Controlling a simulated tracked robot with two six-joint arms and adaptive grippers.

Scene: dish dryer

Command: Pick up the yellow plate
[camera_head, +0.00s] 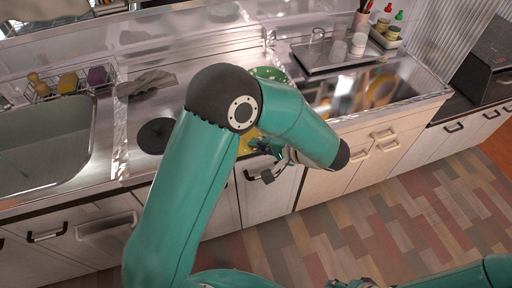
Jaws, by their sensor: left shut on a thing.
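The yellow plate (248,141) shows only as a small yellow piece beside my left arm, at the counter's front edge; the arm hides most of it. My left gripper (268,160) is beside the yellow piece, partly covered by its own arm, and is shut on the plate. How the plate sits in the fingers is hidden. Part of my right arm shows along the bottom edge, and its gripper (350,284) is mostly cut off there, so its fingers cannot be made out.
A green plate (268,73) lies behind my left arm. A metal sink (365,88) with yellow shapes in it is to the right, below a tray with cups (338,51). Another basin (45,145) is at left. A grey cloth (147,82) and dark disc (156,135) lie on the counter.

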